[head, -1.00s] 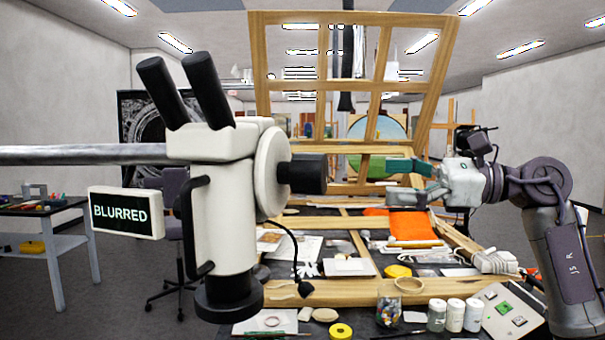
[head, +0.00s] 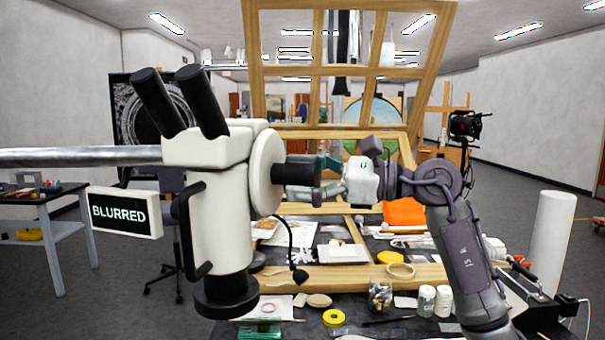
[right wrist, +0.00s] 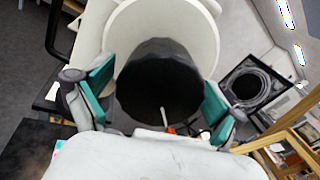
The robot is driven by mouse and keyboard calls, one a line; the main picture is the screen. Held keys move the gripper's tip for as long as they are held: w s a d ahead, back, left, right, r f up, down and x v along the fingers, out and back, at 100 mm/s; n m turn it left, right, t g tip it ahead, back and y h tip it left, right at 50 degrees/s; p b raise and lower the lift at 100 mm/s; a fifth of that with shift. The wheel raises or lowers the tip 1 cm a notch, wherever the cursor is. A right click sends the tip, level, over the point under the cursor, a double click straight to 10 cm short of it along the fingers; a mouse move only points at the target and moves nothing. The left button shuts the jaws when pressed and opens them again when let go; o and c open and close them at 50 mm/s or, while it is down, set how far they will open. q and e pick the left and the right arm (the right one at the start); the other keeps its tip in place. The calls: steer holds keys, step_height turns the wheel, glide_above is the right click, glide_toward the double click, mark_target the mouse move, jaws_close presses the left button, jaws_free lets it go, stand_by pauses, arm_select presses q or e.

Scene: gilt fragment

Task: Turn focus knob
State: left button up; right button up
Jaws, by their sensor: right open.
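The white microscope (head: 222,215) stands at the left with two black eyepieces. Its black focus knob (head: 293,171) sticks out to the right from a round white disc. A sign on the microscope reads "BLURRED" (head: 124,211). My right gripper (head: 318,177) is at the knob's outer end, its teal-padded fingers open. In the right wrist view, the knob (right wrist: 158,75) lies between the spread fingers (right wrist: 158,104), with a gap showing on the left and the right finger close to the knob's edge. Whether that finger touches is unclear. My left gripper is not in view.
A wooden frame (head: 352,73) rises behind the table. Below are a jar of coloured pieces (head: 380,297), white-lidded jars (head: 427,300), a yellow roll (head: 333,317) and papers. A thin black cable (head: 291,245) hangs below the knob. A white cylinder (head: 550,243) stands at the right.

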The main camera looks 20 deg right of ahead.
steer(key=shift+c, duration=0.3)
steer(key=c, duration=1.1)
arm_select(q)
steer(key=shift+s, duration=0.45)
arm_select(e)
steer(key=shift+m, duration=0.3)
arm_select(q)
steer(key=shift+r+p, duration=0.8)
steer(key=shift+p, duration=0.05)
arm_select(e)
steer(key=shift+m, duration=2.6)
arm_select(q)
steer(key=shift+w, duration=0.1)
arm_select(e)
steer(key=o, duration=1.2)
steer(key=shift+c, duration=0.2)
